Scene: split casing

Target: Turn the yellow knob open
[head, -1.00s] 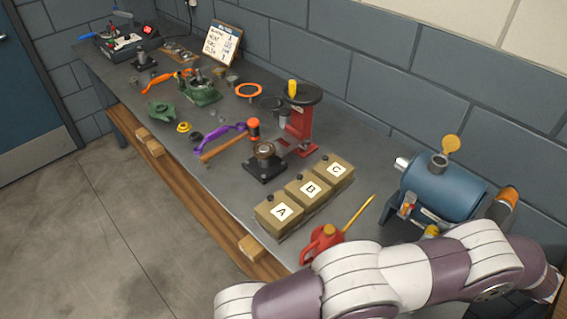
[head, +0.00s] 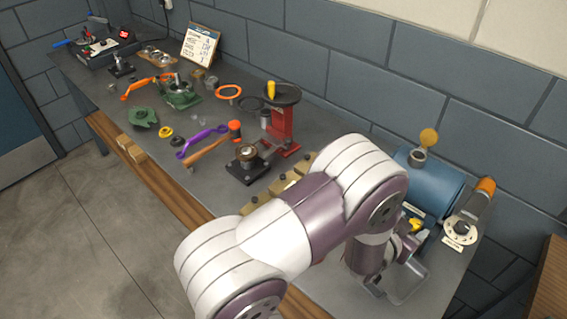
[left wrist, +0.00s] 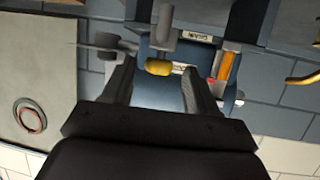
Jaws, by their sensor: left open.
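The yellow knob (left wrist: 158,67) shows in the left wrist view as a small rounded piece below a grey fitting. It lies between the two fingers of my left gripper (left wrist: 163,78), near their tips, and the fingers stand apart on either side of it. I cannot tell whether either finger touches it. In the head view the yellow knob (head: 416,225) sits low at the front of the blue tank (head: 432,185), just beyond my left wrist. My right gripper is not in view.
My arm covers most of the tan blocks (head: 305,165). A red stand (head: 282,128) is farther left.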

